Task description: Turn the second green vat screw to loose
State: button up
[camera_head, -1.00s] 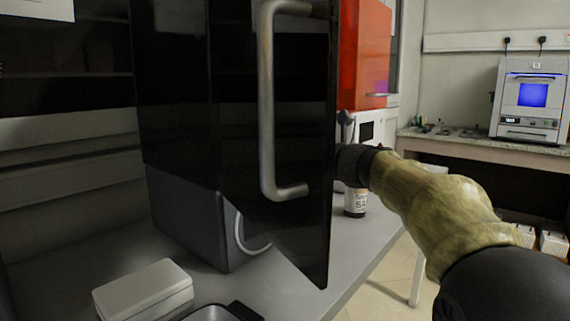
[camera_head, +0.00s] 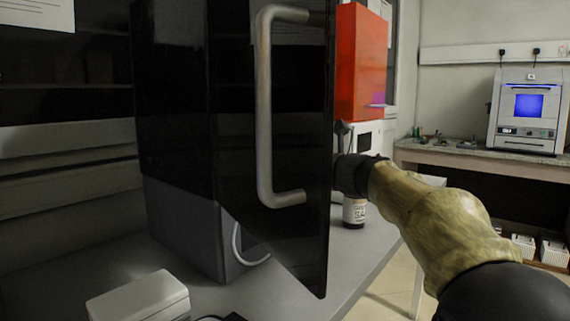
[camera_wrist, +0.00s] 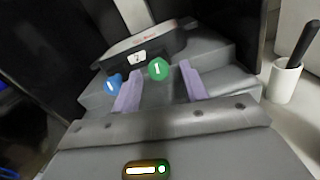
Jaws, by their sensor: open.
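In the wrist view, a round green screw (camera_wrist: 157,69) with a white mark, close to upright in the picture, sits at the front of a dark grey vat (camera_wrist: 165,46) labelled 2. A round blue screw (camera_wrist: 112,84) with a white mark is to its left. My gripper (camera_wrist: 161,82) has its two lavender fingers apart, one on each side of the green screw in the picture. No contact with the screw shows. In the head view, my arm reaches behind the open black door (camera_head: 275,130), which hides my gripper, the vat and the screws.
The door's metal handle (camera_head: 266,120) faces the head camera. A small bottle (camera_head: 354,211) stands on the table beyond the door, below my wrist. A white box (camera_head: 138,297) lies at the front. The wrist view shows a white cup (camera_wrist: 284,82) with a dark-handled tool at right.

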jog(key=shift+d, duration=0.1)
jog(key=p+v, duration=0.3)
jog(key=v, duration=1.4)
jog(key=shift+s+f, duration=0.1)
